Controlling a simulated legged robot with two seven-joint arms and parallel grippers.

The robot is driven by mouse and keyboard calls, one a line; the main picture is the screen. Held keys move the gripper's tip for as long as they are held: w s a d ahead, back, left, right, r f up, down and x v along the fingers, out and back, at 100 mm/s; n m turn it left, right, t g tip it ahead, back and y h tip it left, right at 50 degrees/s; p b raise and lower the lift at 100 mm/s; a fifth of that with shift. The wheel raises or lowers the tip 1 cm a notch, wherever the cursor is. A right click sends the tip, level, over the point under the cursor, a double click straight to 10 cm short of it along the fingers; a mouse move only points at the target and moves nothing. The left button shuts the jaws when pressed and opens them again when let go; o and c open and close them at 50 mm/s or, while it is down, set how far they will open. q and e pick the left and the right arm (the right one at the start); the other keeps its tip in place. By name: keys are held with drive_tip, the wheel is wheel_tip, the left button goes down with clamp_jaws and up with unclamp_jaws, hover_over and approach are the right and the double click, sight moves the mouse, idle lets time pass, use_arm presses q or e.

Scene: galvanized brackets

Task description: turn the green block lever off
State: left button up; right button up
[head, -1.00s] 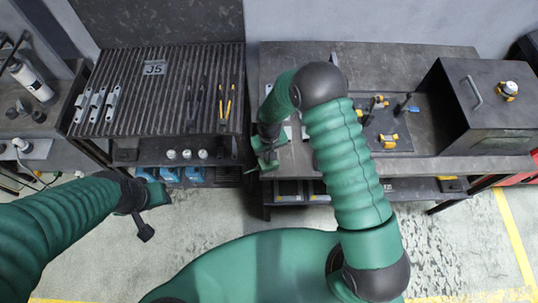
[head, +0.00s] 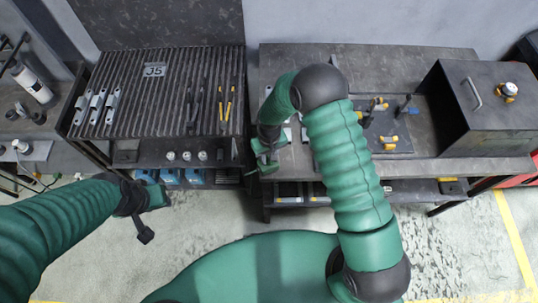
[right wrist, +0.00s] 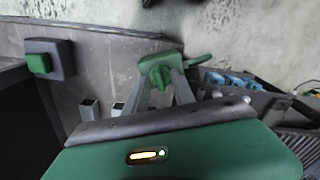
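The green block lever, a green block with a handle (right wrist: 165,68), sits at the front left edge of the right-hand bench in the right wrist view. It also shows as small green parts in the head view (head: 267,168). My right gripper (right wrist: 164,84) is at the lever. Its two grey fingers stand apart, with a green part showing between their tips; contact cannot be made out. The handle points right in the right wrist view. My left gripper (head: 150,210) hangs over the floor at the left, away from the lever; its fingers cannot be made out.
A grey plate with a green square knob (right wrist: 40,63) is on the bench nearby. The ribbed bench (head: 130,75) at left holds brackets and tools. A panel with yellow-handled parts (head: 385,140) and a dark box (head: 490,110) stand right. Blue bins (head: 180,176) are below left.

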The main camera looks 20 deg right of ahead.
wheel_tip(320, 180, up, 17)
drive_tip(key=b, duration=0.3)
drive_tip(key=shift+f, duration=0.15)
